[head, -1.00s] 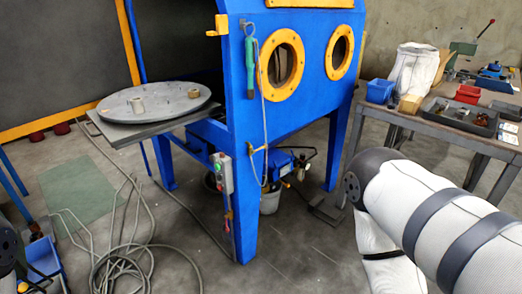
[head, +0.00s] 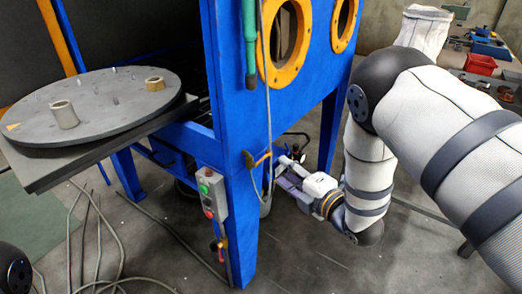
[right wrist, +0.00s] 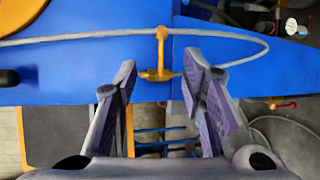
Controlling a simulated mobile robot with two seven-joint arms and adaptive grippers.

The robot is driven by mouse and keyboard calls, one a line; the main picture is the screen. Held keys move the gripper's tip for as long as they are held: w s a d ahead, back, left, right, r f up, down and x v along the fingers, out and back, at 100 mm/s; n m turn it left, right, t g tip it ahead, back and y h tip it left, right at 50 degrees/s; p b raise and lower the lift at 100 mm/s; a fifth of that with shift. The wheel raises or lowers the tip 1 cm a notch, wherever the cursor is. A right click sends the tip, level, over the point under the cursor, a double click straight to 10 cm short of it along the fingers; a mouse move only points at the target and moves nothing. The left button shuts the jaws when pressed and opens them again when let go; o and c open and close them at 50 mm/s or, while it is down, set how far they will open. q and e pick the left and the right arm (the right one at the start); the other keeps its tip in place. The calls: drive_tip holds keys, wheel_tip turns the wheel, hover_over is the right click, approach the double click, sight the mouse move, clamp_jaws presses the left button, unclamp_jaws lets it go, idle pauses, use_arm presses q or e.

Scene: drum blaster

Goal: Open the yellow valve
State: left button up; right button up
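The yellow valve (head: 257,160) sits on the front of the blue cabinet, near the top of its front leg, with a thin grey hose running by it. In the right wrist view the yellow valve (right wrist: 158,75) lies ahead, framed between the fingertips. My right gripper (head: 284,172) is just right of the valve in the head view. In the right wrist view my right gripper (right wrist: 159,62) has its two fingers apart with nothing between them; it appears short of the valve, with no contact visible. My left gripper is out of view.
A control box (head: 211,193) is on the leg. A grey turntable (head: 95,100) juts out left. Hoses lie on the floor; a cluttered table is at right.

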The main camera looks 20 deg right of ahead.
sight(265, 156)
drive_tip(key=b+x, duration=0.2)
drive_tip(key=x, duration=0.8)
drive_tip(key=shift+w+a+f, duration=0.1)
drive_tip(key=shift+w+f, duration=0.05)
drive_tip(key=shift+w, duration=0.1)
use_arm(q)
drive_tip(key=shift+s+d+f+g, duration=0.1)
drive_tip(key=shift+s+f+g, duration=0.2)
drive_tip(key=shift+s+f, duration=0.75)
use_arm(e)
clamp_jaws()
